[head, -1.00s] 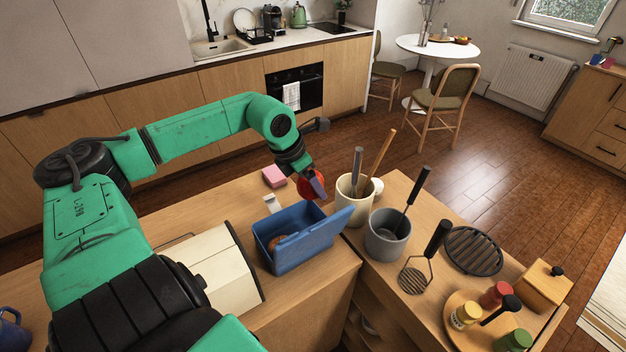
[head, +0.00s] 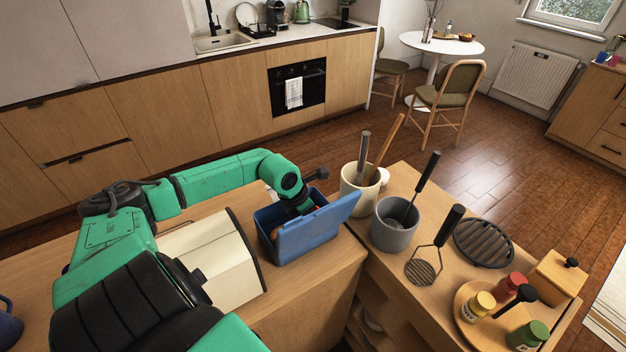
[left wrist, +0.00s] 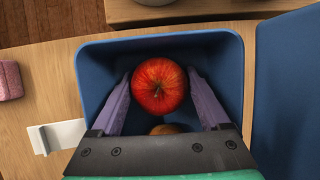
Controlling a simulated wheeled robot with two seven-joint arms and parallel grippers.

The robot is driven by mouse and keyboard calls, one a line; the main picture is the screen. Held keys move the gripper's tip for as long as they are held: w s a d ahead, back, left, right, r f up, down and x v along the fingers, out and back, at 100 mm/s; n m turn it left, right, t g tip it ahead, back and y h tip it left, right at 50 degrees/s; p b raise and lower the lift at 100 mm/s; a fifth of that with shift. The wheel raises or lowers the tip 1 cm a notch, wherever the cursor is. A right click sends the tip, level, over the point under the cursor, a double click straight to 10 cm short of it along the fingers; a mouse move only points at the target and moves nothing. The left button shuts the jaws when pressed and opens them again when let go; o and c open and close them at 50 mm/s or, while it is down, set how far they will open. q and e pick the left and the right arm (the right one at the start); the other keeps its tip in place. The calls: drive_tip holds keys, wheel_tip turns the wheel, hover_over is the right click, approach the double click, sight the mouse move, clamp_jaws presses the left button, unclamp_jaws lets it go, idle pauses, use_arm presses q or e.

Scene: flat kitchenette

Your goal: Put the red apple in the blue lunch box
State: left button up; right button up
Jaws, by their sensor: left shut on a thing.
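The blue lunch box (head: 290,255) stands on the wooden counter with its lid (head: 322,226) open. In the left wrist view its rim (left wrist: 95,75) surrounds my left gripper (left wrist: 158,88), whose two purple fingers are closed on the red apple (left wrist: 159,85). The apple is over or inside the box's opening; its exact height above the floor of the box is hard to tell. A brown round item (left wrist: 167,129) lies in the box beside the apple, partly hidden by my gripper. In the head view my gripper's fingers are hidden behind the lid and box walls. My right gripper is not in view.
A cream bread-box-like container (head: 215,262) stands left of the lunch box. A cream crock (head: 358,192) and a grey pot (head: 394,228) with utensils stand close to its right. A pink block (left wrist: 9,80) and a white piece (left wrist: 58,136) lie left of the box.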

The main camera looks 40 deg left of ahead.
use_arm(q)
drive_tip(key=o, duration=1.3)
drive_tip(key=shift+s, duration=0.1)
drive_tip(key=shift+r, duration=0.1)
